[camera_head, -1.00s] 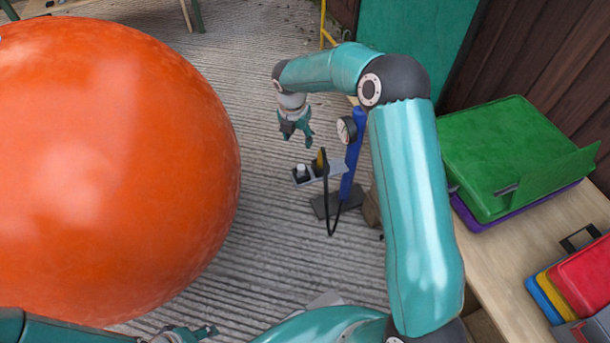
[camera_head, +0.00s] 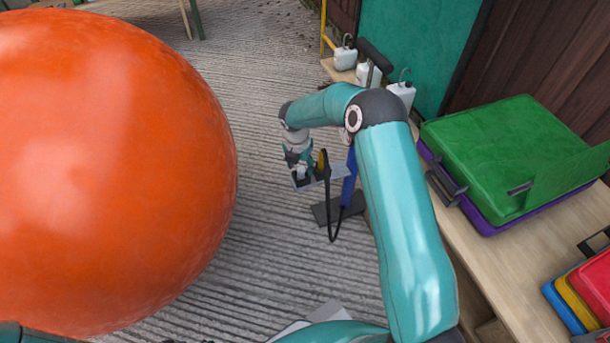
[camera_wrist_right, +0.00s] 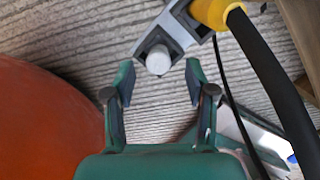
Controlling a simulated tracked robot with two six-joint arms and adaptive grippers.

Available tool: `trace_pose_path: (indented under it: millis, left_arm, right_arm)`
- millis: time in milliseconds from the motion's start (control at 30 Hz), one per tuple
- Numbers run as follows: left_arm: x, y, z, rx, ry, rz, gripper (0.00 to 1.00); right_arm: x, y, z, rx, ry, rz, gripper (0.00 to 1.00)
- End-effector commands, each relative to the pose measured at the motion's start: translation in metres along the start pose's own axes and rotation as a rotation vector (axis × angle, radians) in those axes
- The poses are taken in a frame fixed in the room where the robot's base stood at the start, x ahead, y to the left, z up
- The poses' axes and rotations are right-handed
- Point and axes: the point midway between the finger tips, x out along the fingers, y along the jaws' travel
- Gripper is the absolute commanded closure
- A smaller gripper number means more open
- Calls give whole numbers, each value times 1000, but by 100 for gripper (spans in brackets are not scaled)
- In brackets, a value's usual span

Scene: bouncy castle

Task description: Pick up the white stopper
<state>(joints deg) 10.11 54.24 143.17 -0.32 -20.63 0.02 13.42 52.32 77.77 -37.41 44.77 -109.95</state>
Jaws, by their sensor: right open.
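The white stopper (camera_wrist_right: 158,60) sits in a dark square holder at the end of a grey tray (camera_wrist_right: 178,32) in the right wrist view. In the head view the stopper (camera_head: 301,170) is small and partly covered by my right gripper (camera_head: 300,168). My right gripper is open, with its fingers pointing down at the tray. In the wrist view its two fingertips are on either side of the stopper, with gaps, and I see no contact. My left gripper is not clearly in the head view.
A yellow nozzle (camera_wrist_right: 214,10) with a black hose (camera_wrist_right: 268,78) sits on the tray close to the stopper. A blue post (camera_head: 349,180) carries the tray. A large orange ball (camera_head: 110,170) fills the left. A wooden bench (camera_head: 490,262) with folded coloured pieces is at right.

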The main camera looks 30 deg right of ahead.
Motion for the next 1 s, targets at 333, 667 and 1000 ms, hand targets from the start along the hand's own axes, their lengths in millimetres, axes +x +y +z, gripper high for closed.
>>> trace_pose_path:
  millis: [333, 667, 1000]
  left_arm:
    - [8, -3, 0, 0, 0, 0, 51]
    - [8, -3, 0, 0, 0, 0, 51]
    - [8, -3, 0, 0, 0, 0, 51]
  right_arm:
    - [20, -1, 0, 1, 0, 0, 45]
    - [20, -1, 0, 1, 0, 0, 91]
    - [18, -1, 1, 2, 0, 0, 93]
